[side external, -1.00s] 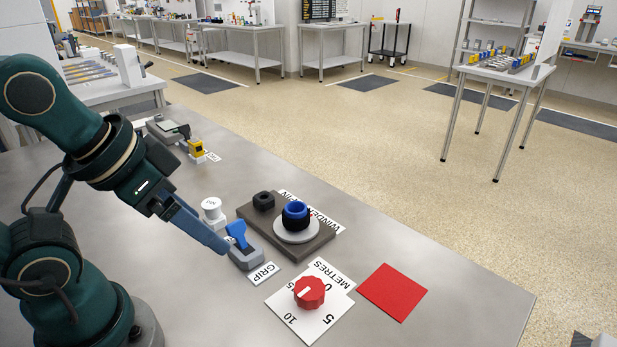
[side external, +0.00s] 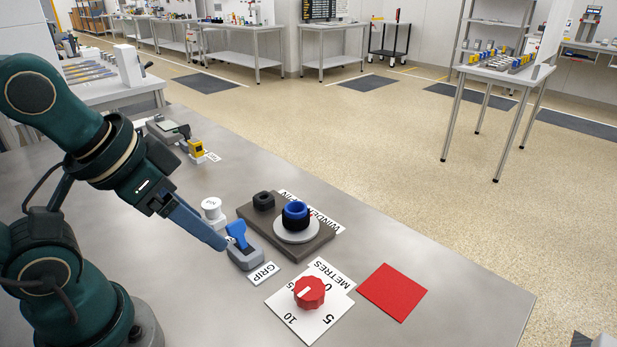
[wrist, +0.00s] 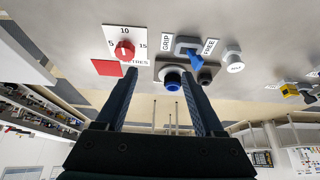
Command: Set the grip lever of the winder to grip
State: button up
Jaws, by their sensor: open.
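The grip lever (side external: 237,235) is a blue handle on a grey block. It leans away from the GRIP label (side external: 264,273), toward the FREE side. In the wrist view the blue lever (wrist: 195,59) sits between the GRIP label (wrist: 167,43) and the FREE label (wrist: 210,46), tilted toward FREE. The winder (side external: 322,240) is a dark plate behind the lever, with a pale disc carrying a blue and black roll. My gripper (side external: 222,245) is just left of the lever block, apparently not holding it. In the wrist view my gripper (wrist: 158,73) has its fingers wide apart and nothing between them.
A white round button (side external: 211,208) stands close behind my fingers. A red knob (side external: 309,291) on a METRES dial card and a red square (side external: 392,291) lie to the right. A yellow device (side external: 196,148) is farther back. The table's front is clear.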

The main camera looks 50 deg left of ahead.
jog(key=shift+s+n, duration=0.1)
jog(key=shift+n, duration=0.4)
grip_shut()
jog(key=w+a+r+n+g, duration=0.2)
jog(key=w+a+n+g, duration=0.2)
jog(key=w+a+n, duration=0.9)
jog(key=s+a+f+n+g+h, duration=0.1)
jog(key=s+a+f+n, duration=0.2)
jog(key=f+n, duration=0.1)
jog(key=shift+s+f+g, duration=0.15)
jog(key=shift+g, duration=0.15)
